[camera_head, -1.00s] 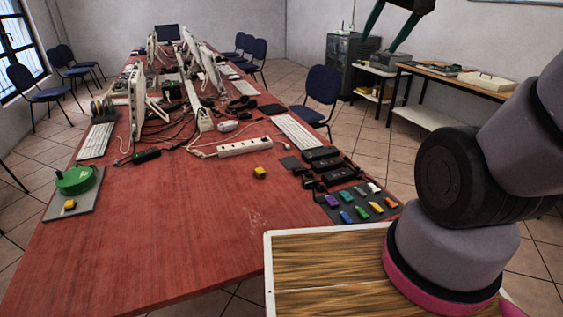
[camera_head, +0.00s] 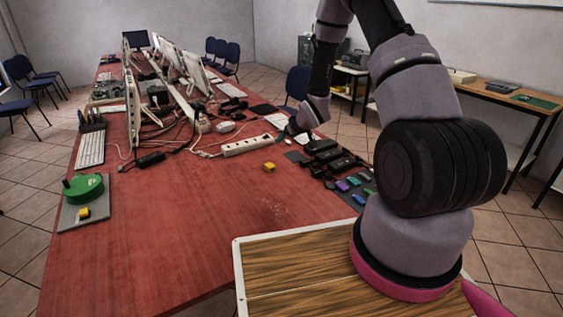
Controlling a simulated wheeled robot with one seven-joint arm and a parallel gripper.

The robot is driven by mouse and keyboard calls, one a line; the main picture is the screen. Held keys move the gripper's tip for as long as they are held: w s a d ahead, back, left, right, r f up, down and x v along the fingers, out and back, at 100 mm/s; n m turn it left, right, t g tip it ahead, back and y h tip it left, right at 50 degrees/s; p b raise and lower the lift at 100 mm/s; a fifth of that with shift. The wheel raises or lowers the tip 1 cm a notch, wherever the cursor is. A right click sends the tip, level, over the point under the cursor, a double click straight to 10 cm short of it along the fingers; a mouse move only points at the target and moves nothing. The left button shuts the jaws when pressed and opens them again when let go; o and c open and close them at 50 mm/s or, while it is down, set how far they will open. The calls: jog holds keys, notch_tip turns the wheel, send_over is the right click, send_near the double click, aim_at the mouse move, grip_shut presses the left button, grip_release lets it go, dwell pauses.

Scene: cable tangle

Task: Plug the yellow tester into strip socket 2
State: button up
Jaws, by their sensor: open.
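A small yellow block (camera_head: 268,167), which looks like the yellow tester, lies on the red table in front of the white power strip (camera_head: 247,146). Another yellow block (camera_head: 84,213) sits on the grey mat at left, beside a green round object (camera_head: 83,187). Which of them is the tester I cannot tell for sure. The strip's sockets are too small to number. My gripper (camera_head: 290,131) points down near the right end of the strip, open and apart from both yellow blocks. Its fingers are small and partly hidden by my wrist.
Black adapters (camera_head: 322,147) stand right of the strip, with coloured plugs (camera_head: 354,181) in front, partly hidden by my arm. Cables (camera_head: 180,141), monitors and keyboards (camera_head: 90,149) crowd the table behind. The table's front middle is clear.

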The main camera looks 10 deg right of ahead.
jog(key=n+y, duration=0.1)
send_near(272, 166)
jog(key=shift+w+a+f, duration=0.1)
jog(key=shift+w+f, duration=0.15)
jog(key=shift+f, duration=0.05)
jog(key=shift+x, duration=4.3)
jog(key=shift+w+r, duration=0.1)
grip_shut()
jog(key=shift+r, duration=3.5)
